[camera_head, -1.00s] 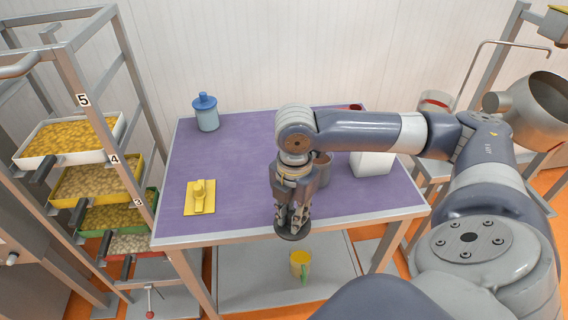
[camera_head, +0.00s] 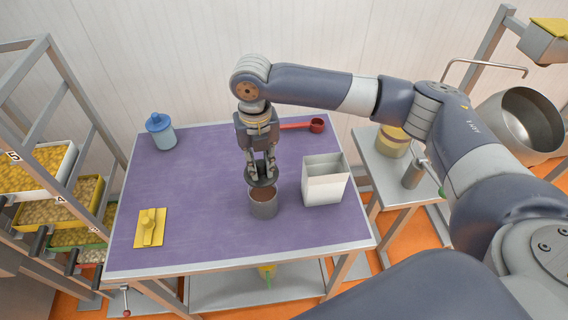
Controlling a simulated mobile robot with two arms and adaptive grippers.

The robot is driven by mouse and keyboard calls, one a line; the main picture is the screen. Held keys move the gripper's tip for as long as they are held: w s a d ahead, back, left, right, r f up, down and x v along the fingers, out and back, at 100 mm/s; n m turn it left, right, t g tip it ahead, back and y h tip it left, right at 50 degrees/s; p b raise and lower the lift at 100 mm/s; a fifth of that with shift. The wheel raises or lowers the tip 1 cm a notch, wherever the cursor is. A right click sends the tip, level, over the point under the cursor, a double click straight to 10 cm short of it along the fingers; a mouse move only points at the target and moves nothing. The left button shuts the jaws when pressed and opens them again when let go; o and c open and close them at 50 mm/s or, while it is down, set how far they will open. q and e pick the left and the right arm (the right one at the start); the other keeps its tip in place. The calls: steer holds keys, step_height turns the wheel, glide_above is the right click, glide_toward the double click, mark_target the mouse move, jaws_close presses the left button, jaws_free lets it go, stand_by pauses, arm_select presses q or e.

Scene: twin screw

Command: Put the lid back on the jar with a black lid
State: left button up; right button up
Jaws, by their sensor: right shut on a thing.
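The open jar (camera_head: 263,206) is a grey cylinder with brown contents, standing upright on the purple table (camera_head: 200,215). The black lid (camera_head: 261,181) is a dark disc held by my right gripper (camera_head: 261,170), whose fingers point down and are shut on it. The lid is just above and behind the jar's mouth in the picture and covers part of its far rim. I cannot tell whether lid and jar touch. The brown contents still show at the front of the mouth. My left gripper is not in view.
A blue-lidded jar (camera_head: 161,132) stands at the table's back left. A yellow block piece (camera_head: 150,229) lies at the front left. A white open box (camera_head: 324,182) stands right of the jar, with a red scoop (camera_head: 315,125) behind. The table's left middle is clear.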

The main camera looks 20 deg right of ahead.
mark_target(261, 175)
steer(key=shift+w, duration=0.2)
steer(key=shift+s+a+f+b, duration=0.15)
steer(key=shift+f+b, duration=0.2)
steer(key=shift+b, duration=0.3)
steer(key=shift+f+b, duration=0.3)
steer(key=shift+b, duration=0.05)
step_height(261, 175, down, 3)
steer(key=b, duration=0.3)
steer(key=shift+r, duration=0.1)
steer(key=shift+f, duration=0.8)
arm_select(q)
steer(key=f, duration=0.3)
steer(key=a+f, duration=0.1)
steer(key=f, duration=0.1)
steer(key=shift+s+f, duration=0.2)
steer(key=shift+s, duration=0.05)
arm_select(e)
steer(key=shift+f, duration=0.15)
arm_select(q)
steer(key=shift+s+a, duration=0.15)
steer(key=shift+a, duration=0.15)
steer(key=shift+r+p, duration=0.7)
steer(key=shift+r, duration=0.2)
